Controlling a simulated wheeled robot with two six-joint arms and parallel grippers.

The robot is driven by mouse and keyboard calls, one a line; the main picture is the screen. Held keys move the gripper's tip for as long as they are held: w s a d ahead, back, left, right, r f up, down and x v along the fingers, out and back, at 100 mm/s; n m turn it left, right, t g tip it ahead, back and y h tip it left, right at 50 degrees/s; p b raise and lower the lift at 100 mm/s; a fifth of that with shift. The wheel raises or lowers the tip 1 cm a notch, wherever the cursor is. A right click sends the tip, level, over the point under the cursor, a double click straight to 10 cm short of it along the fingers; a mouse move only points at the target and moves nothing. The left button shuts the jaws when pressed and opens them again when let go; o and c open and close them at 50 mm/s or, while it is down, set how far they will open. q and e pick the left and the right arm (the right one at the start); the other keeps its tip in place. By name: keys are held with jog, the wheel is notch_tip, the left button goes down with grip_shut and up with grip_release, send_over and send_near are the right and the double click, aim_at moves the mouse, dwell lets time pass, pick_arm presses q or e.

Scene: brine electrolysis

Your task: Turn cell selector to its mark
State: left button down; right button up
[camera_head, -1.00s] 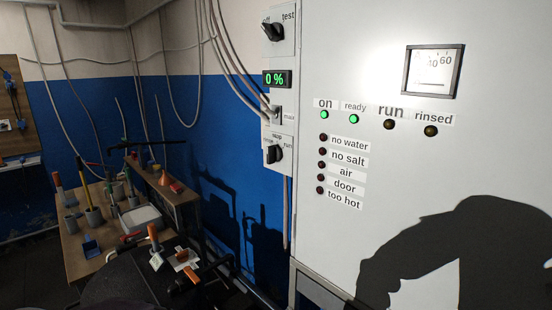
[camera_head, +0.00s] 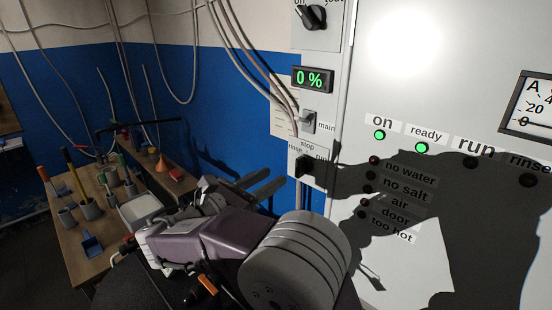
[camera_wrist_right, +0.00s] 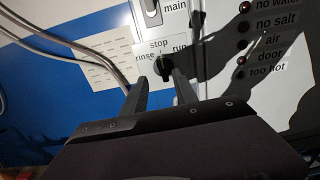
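The selector knob (camera_head: 304,166), small and black, sits on a light plate labelled rinse, stop and run on the narrow panel left of the big cabinet. It also shows in the right wrist view (camera_wrist_right: 162,66), just below the word stop. Its exact pointing direction is hard to tell. My right gripper (camera_head: 273,180) is left of the knob in the head view, its two fingers apart and pointing at the panel. In the right wrist view the open fingers (camera_wrist_right: 157,86) point up toward the knob, which appears between their tips; contact is not visible. My left gripper is not in view.
Above the knob are a main switch (camera_head: 309,121), a green 0 % display (camera_head: 312,79) and another black knob (camera_head: 312,17). The cabinet's on and ready lamps glow green. A bench (camera_head: 85,240) with tools and cups stands at left. Cables hang along the blue wall.

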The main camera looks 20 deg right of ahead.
aim_at(297, 165)
jog(key=x, duration=0.1)
jog(key=p+x, duration=0.1)
jog(key=x, duration=0.1)
jog(key=p+x, duration=0.1)
jog(key=x, duration=0.1)
jog(key=shift+s+d+r, duration=0.3)
jog(key=shift+s, duration=0.05)
jog(key=x, duration=0.1)
jog(key=p+x, duration=0.1)
jog(key=x, duration=0.2)
jog(key=shift+w+a+f, duration=0.15)
jog(key=shift+w+f, duration=0.05)
jog(key=shift+f, duration=0.15)
jog(key=shift+s, duration=0.1)
jog(key=shift+c, duration=1.3)
grip_shut()
